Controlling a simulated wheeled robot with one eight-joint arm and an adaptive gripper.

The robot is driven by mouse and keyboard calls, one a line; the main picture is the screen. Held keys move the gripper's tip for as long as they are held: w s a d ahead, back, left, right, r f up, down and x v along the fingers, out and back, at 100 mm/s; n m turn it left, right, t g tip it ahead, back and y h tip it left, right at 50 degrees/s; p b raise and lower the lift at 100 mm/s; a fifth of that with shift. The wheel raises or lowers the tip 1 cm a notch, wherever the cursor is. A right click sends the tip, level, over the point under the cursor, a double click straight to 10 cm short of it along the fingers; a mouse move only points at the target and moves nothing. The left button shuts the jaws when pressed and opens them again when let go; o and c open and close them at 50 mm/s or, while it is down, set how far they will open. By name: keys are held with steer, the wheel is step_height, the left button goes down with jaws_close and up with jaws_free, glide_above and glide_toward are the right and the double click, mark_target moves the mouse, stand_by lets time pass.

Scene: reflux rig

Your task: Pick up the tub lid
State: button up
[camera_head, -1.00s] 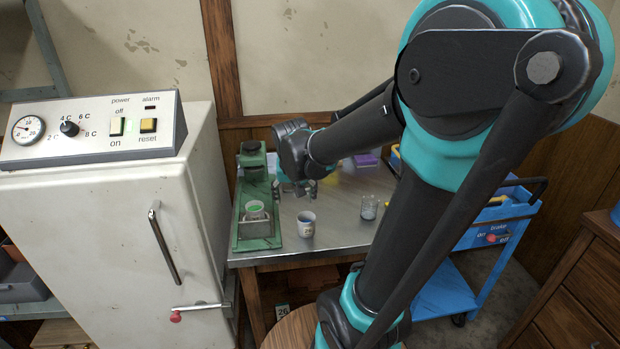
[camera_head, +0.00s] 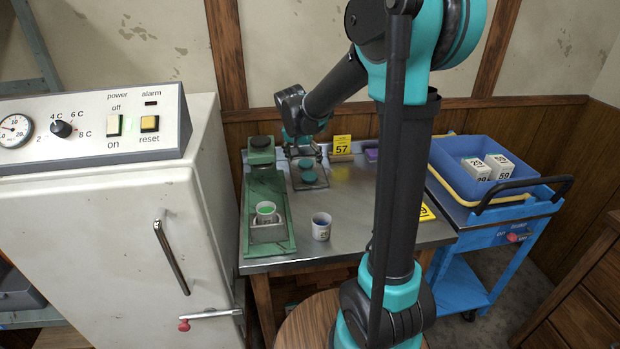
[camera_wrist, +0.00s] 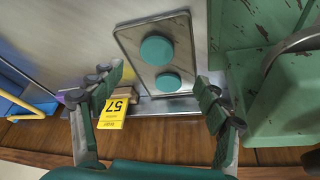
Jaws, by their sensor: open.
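Two round teal lids lie on a small metal tray (camera_wrist: 128,45) at the back of the steel table. One lid (camera_wrist: 156,50) is nearer the tray's middle; the other lid (camera_wrist: 168,80) is nearer the wall. They also show in the head view, the front one (camera_head: 310,177) clear and the back one (camera_head: 305,163) close under the fingers. My gripper (camera_head: 303,153) is open and empty above the tray's wall end. In the wrist view my gripper's fingers (camera_wrist: 158,78) stand wide on either side of the tray's wall end. I cannot tell their exact height above the lids.
A green stand (camera_head: 268,190) holding a tub with green contents (camera_head: 265,209) is close left of the tray. A white cup (camera_head: 321,226) stands in front. A yellow 57 sign (camera_head: 342,145) is right of the gripper. A blue cart (camera_head: 490,215) is at the right.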

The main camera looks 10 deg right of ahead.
mark_target(309, 176)
steer(key=x, duration=0.3)
steer(key=shift+w+f, duration=0.1)
steer(key=shift+f, duration=0.1)
steer(key=shift+s+d+x, duration=0.1)
steer(key=shift+d+x, duration=0.05)
steer(key=shift+x, duration=1.15)
steer(key=shift+s+d+x, duration=0.1)
steer(key=shift+s+x, duration=0.05)
steer(key=shift+x, duration=1.15)
steer(key=c, duration=0.9)
